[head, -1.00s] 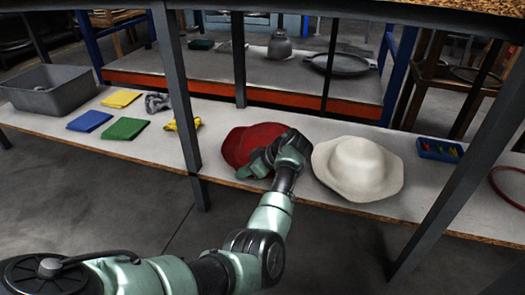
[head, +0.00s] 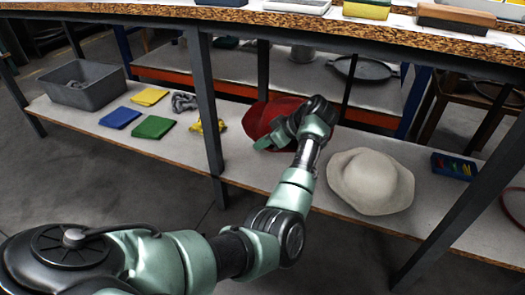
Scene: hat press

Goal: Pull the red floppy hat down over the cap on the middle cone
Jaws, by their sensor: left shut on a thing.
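The red floppy hat (head: 268,114) is in the middle of the head view, over the lower shelf and behind my gripper. My left gripper (head: 268,142) is shut on the near part of its brim. The hat appears raised a little above the shelf; the gripper and wrist hide part of its near right side. The middle cone and its cap are not in view. My right gripper is not in view.
A cream floppy hat (head: 370,182) lies on the lower shelf (head: 250,172) to the right. A dark post (head: 205,100) stands left of the red hat. The wooden-edged tabletop (head: 290,30) is overhead. A grey bin (head: 88,85) and folded cloths (head: 153,127) lie left.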

